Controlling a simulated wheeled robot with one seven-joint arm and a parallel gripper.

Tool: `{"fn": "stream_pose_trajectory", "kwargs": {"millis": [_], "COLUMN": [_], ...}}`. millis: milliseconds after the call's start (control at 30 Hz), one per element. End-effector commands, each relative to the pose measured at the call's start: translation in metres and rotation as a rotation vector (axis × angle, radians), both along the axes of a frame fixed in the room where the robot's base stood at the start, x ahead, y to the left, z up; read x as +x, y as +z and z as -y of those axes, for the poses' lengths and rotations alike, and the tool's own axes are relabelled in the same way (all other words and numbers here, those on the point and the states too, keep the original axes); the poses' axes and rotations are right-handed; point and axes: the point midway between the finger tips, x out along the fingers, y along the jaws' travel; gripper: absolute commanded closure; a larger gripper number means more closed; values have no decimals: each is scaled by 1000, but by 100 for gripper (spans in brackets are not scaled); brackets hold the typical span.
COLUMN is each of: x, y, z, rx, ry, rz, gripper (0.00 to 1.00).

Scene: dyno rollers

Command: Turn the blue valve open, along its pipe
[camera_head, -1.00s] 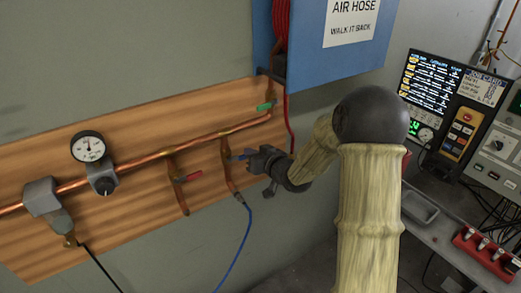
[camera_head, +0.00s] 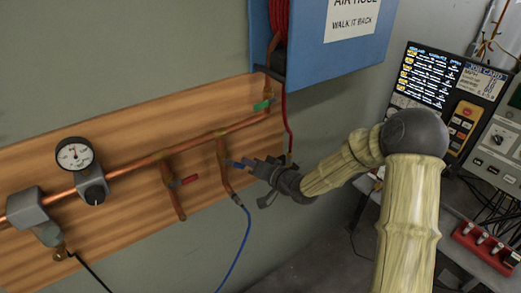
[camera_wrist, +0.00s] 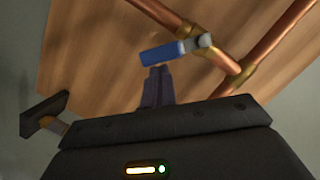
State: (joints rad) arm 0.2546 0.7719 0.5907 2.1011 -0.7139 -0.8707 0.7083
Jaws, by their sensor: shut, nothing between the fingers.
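The blue valve handle (camera_head: 235,163) sits on a short copper drop pipe (camera_head: 222,152) below the main copper pipe. It points out to the right, crosswise to its pipe. In the wrist view the blue handle (camera_wrist: 162,54) sticks out left from its grey stem (camera_wrist: 204,41), apart from the line of the pipe (camera_wrist: 178,22). My gripper (camera_head: 254,168) is just right of the handle's free end. In the wrist view the closed fingers (camera_wrist: 155,76) are just below the handle, with nothing between them. I cannot tell whether they touch it.
A red-handled valve (camera_head: 185,181) is on the drop pipe to the left. A green handle (camera_head: 262,105) is up right. A gauge (camera_head: 74,154) and regulator (camera_head: 92,186) are farther left. A blue hose (camera_head: 240,250) hangs below the blue valve. The console (camera_head: 440,85) stands right.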

Motion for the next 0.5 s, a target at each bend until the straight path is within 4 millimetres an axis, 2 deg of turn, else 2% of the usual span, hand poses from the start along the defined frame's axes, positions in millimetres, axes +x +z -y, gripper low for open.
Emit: {"fn": "stream_pose_trajectory", "kwargs": {"millis": [100,500], "x": [-5,-15], "y": [-9,-29], "z": [-10,-22], "rx": [84,363], "ry": [14,20], "rz": [-76,-313], "gripper": [100,100]}}
